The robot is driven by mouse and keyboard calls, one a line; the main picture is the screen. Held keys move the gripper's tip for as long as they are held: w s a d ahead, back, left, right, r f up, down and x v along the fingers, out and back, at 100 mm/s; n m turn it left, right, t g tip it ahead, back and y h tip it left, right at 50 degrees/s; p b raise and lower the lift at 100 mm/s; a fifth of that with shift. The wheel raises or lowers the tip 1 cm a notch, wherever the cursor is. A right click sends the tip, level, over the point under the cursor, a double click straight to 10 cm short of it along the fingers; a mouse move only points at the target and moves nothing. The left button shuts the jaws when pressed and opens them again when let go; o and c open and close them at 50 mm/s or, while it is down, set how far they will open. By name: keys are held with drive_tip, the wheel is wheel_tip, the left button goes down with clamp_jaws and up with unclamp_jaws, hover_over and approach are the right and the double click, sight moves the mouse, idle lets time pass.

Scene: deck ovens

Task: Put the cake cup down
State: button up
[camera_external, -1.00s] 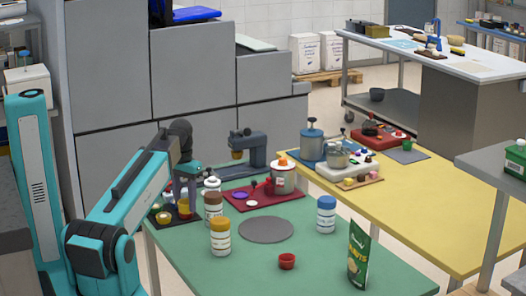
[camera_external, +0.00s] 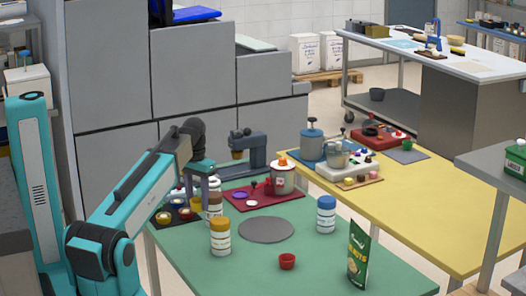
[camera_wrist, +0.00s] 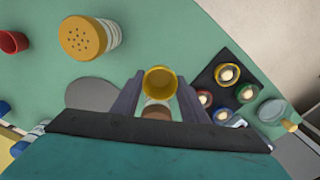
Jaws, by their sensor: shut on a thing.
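My gripper (camera_wrist: 159,88) is shut on a yellow cake cup (camera_wrist: 160,81), which sits between the fingertips in the wrist view. The jar's brown lid (camera_wrist: 157,110) shows just below the cup in the wrist view. A dark tray (camera_wrist: 226,73) with several cups in it lies to the right of the fingers.
A grey round mat (camera_external: 266,229) lies bare mid-table. An orange-lidded jar (camera_external: 220,239), a blue-lidded jar (camera_external: 326,215), a red cup (camera_external: 287,261) and a green pouch (camera_external: 358,256) stand around it. A red mat (camera_external: 285,199) with a pot lies behind.

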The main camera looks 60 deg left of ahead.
drive_tip(key=w+d+b, duration=0.2)
drive_tip(key=w+d, duration=0.2)
drive_tip(key=w, duration=0.8)
drive_tip(key=w+d+m+b, duration=0.1)
drive_tip(key=w+d, duration=0.4)
drive_tip(key=w, duration=0.7)
drive_tip(key=shift+r+b, duration=0.45)
drive_tip(key=shift+b, duration=0.1)
drive_tip(key=shift+w, duration=0.1)
drive_tip(key=p, duration=0.1)
hover_over(275, 229)
drive_tip(key=shift+f, duration=3.15)
drive_tip(key=shift+f+p, duration=0.65)
drive_tip(key=shift+f, duration=1.2)
drive_tip(key=shift+f, duration=0.15)
drive_tip(key=o, duration=1)
